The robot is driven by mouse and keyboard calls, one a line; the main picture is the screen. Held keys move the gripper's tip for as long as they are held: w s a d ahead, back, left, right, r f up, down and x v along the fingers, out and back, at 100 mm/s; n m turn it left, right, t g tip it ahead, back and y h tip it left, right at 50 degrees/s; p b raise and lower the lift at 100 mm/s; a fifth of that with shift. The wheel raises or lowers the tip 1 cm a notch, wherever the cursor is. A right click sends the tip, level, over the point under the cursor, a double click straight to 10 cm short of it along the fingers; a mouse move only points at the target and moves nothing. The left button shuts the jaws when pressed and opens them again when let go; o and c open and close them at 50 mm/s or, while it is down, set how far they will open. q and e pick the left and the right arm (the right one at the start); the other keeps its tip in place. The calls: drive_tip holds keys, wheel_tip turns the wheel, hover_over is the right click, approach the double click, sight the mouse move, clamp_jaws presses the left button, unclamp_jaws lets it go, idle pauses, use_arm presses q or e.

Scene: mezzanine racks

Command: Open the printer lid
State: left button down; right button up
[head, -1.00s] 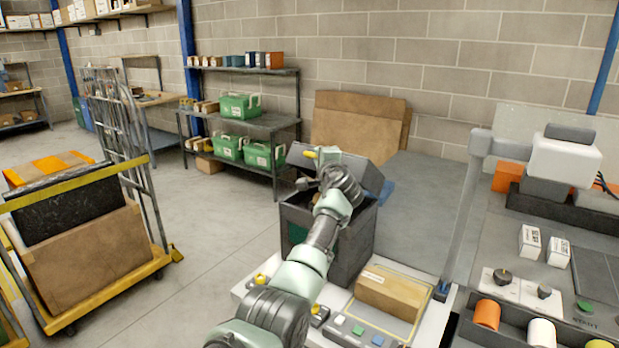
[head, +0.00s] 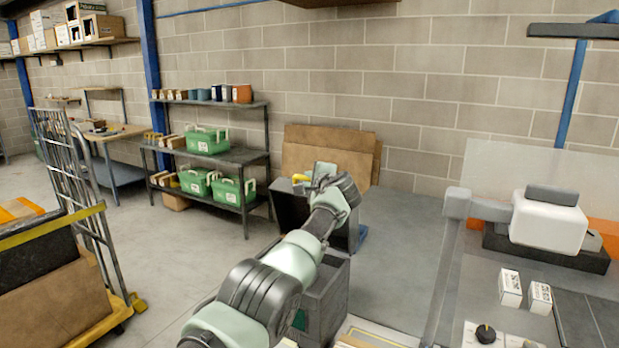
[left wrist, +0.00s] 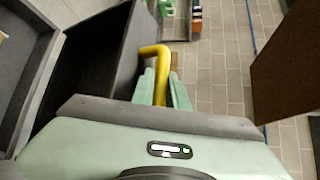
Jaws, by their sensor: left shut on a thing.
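The printer (head: 325,295) is a dark grey box at the bottom middle of the head view, partly hidden behind my left arm. Its dark lid (head: 290,208) stands raised and tilted above the body, opened well up. My left gripper (head: 318,177) is at the lid's upper edge, shut on the yellow lid handle (head: 301,178). In the left wrist view, the bent yellow handle (left wrist: 157,58) sits between the pale green fingers (left wrist: 163,88), beside the dark lid panel (left wrist: 105,45). My right gripper is not in view.
A bench with a white device (head: 548,220) and small white boxes (head: 511,288) is at the right. Behind stand a dark rack with green bins (head: 207,141) and leaning cardboard sheets (head: 328,152). A yellow cart (head: 105,325) is at the left. Grey floor between is clear.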

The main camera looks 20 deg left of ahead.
use_arm(q)
drive_tip(key=shift+w+f, duration=0.1)
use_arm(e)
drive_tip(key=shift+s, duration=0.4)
use_arm(q)
drive_tip(key=c, duration=1.7)
unclamp_jaws()
drive_tip(key=shift+d, duration=0.2)
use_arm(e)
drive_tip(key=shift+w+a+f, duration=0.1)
